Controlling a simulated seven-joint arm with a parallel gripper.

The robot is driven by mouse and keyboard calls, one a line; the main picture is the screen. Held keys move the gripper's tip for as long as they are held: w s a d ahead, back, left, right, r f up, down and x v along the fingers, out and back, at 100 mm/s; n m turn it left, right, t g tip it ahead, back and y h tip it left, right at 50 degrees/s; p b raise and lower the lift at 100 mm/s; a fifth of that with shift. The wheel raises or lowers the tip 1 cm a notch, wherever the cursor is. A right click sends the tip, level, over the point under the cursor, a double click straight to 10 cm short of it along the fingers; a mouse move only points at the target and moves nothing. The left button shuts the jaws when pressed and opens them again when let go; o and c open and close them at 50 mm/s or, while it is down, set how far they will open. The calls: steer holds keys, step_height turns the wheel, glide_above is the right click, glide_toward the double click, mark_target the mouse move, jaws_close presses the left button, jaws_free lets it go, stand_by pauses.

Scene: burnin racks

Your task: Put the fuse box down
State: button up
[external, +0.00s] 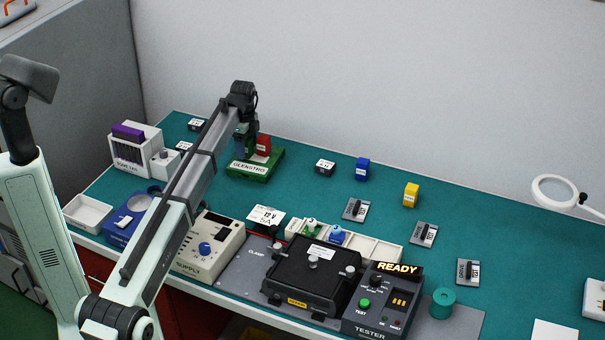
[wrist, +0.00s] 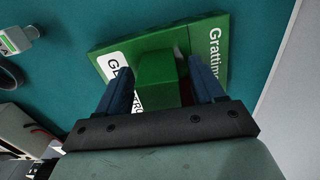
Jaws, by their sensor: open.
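The fingers partly cover the label.
A red block (external: 263,144) is close beside my gripper. A white rack with a purple top (external: 128,133) stands left. The supply (external: 214,246) and tester (external: 381,306) are in front.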

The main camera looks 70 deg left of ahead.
step_height(320, 180, up, 12)
stand_by(0.5)
stand_by(0.4)
steer(key=w+d+f+m, duration=0.1)
steer(key=w+d+m, duration=0.1)
steer(key=w+d, duration=0.9)
steer(key=w+d+f+m, duration=0.1)
steer(key=w+d+m, duration=0.1)
steer(key=w+d, duration=0.95)
steer(key=n, duration=0.4)
glide_above(365, 161)
steer(key=f, duration=0.7)
steer(key=shift+s+d+f, duration=0.1)
steer(key=shift+d+f, duration=0.1)
steer(key=shift+f, duration=0.15)
steer(key=shift+a+f, duration=0.2)
steer(key=shift+f, duration=2.65)
steer(key=c, duration=1.1)
steer(key=shift+o, duration=0.2)
steer(key=shift+r, duration=0.1)
